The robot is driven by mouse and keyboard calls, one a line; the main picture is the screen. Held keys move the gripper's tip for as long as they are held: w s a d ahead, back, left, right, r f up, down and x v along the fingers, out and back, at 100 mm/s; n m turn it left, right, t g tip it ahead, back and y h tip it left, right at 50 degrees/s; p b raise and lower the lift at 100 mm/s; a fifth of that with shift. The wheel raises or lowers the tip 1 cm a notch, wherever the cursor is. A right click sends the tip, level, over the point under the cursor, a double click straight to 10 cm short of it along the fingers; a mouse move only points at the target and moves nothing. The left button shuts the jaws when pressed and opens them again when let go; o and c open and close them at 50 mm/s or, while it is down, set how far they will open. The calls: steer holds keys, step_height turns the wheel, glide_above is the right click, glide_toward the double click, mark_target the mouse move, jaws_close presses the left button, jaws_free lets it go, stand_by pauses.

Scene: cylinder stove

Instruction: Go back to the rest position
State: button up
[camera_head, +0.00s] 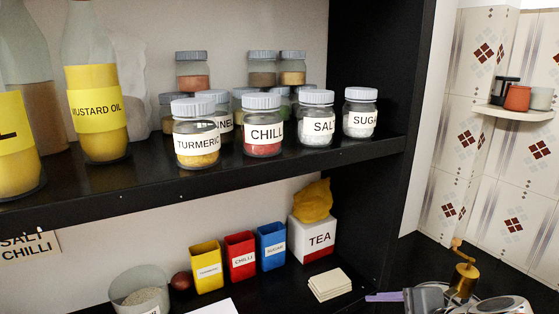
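I cannot make out my gripper in the head view. Grey and metallic shapes (430,299) are cut off at the bottom right edge, and I cannot tell what they are. The black upper shelf (290,163) holds lidded jars, including turmeric (197,143), chilli (263,134), salt (317,127) and sugar (360,121). A mustard oil bottle (95,110) stands upright at the left, with another yellow-labelled bottle (18,120) beside it. Nothing is seen held.
Below stand a yellow box (206,263), a red box (241,262), a blue box (272,254) and a white tea box (318,240). A brass grinder (465,276) is at the lower right. A white corner shelf (515,112) holds small cups.

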steer(key=s+a+r+n+g+h, duration=0.1)
steer(key=s+n, duration=0.3)
steer(key=n, duration=0.4)
steer(key=s+a+r+n+g+h, duration=0.1)
steer(key=s+a+n+h, duration=0.2)
steer(key=n, duration=0.6)
steer(key=shift+s+a+r+g, duration=0.3)
steer(key=shift+s+r, duration=0.1)
steer(key=shift+s, duration=0.85)
